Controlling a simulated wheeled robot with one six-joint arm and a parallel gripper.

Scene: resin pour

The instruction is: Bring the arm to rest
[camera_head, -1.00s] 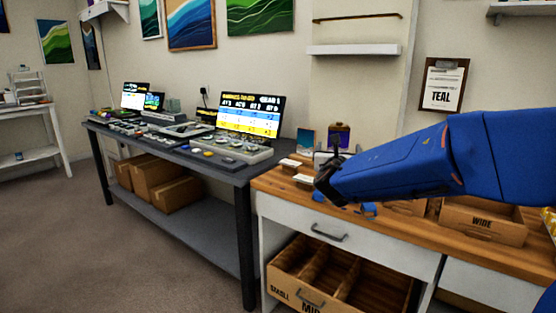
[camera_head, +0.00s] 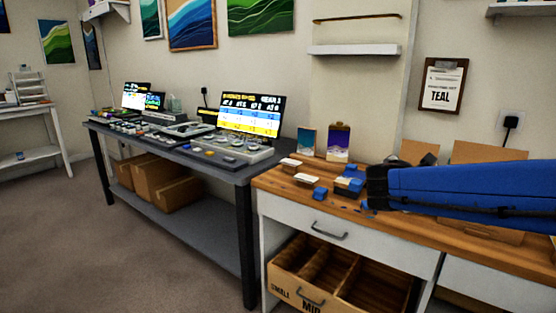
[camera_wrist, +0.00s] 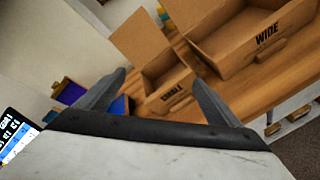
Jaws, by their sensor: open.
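My blue arm reaches in from the right edge of the head view, over the wooden counter (camera_head: 283,184). My gripper shows in the wrist view (camera_wrist: 160,92) with its two dark fingers spread apart and nothing between them. In the head view the black wrist end (camera_head: 377,187) is at the arm's left tip, and the fingers are hard to make out there.
Small blue and white blocks (camera_head: 320,193) and two small pictures (camera_head: 338,143) are on the counter left of my wrist. A divided drawer box (camera_head: 330,275) sits below. A dark workbench (camera_head: 225,172) with screens stands left. The floor (camera_head: 90,240) in front is clear.

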